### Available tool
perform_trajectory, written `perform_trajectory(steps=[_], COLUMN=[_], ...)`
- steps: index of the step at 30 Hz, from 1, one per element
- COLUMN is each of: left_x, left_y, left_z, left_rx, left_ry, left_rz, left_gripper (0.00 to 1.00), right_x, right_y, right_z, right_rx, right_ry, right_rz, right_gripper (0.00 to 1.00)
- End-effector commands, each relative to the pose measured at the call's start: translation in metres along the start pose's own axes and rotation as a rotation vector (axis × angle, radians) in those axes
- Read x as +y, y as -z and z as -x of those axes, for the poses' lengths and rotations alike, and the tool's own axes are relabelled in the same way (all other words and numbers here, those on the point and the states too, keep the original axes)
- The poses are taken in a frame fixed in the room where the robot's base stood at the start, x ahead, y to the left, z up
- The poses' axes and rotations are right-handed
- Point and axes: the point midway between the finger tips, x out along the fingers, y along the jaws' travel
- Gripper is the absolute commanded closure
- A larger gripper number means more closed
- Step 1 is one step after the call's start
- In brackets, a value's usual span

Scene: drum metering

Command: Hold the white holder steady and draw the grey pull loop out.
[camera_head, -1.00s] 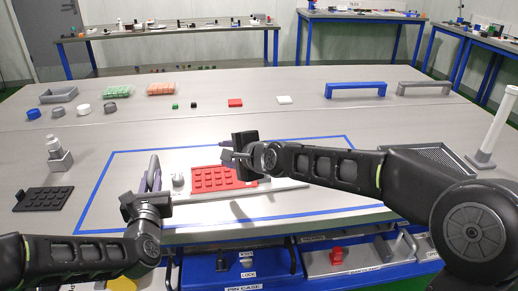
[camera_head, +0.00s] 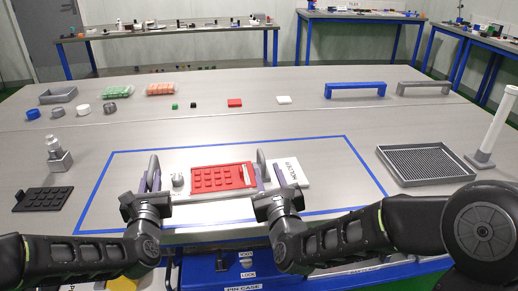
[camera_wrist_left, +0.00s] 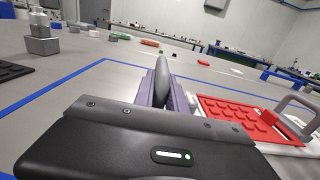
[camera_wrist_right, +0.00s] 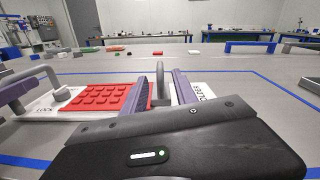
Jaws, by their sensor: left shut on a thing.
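The white holder (camera_head: 291,171) lies inside the blue taped outline, with a red studded slab (camera_head: 220,179) on it. A grey upright loop (camera_wrist_right: 18,92) stands at the holder's left end, and a second grey loop (camera_wrist_left: 299,108) stands at its right end. I cannot tell from their looks which one is the pull loop. My left gripper (camera_head: 149,181) is shut on the left loop, seen between its fingers in the left wrist view. My right gripper (camera_head: 266,176) is open, its fingers on either side of the right loop with gaps showing.
A small knob (camera_wrist_right: 62,93) stands beside the left loop. A black studded pad (camera_head: 43,200) lies at the left and a mesh tray (camera_head: 425,165) at the right. Blue and grey bridges (camera_head: 355,89) stand far back.

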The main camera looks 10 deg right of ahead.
Motion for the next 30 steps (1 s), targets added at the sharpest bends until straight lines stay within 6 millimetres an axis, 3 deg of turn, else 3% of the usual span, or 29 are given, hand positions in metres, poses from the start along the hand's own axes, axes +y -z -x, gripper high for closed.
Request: perform_trajectory(steps=[8,22,30], left_x=[0.0,0.0,0.0], left_y=[0.0,0.0,0.0], left_z=[0.0,0.0,0.0], left_rx=[0.0,0.0,0.0], left_ry=[0.0,0.0,0.0], left_rz=[0.0,0.0,0.0], left_gripper=[1.0,1.0,1.0], right_x=[0.0,0.001,0.0], right_y=[0.0,0.0,0.0], right_z=[-0.013,-0.096,-0.12], right_rx=[0.001,0.0,0.001], right_ry=[0.0,-0.001,-0.001], right_rz=[0.001,0.002,0.002], right_gripper=[0.66,0.66,0.66])
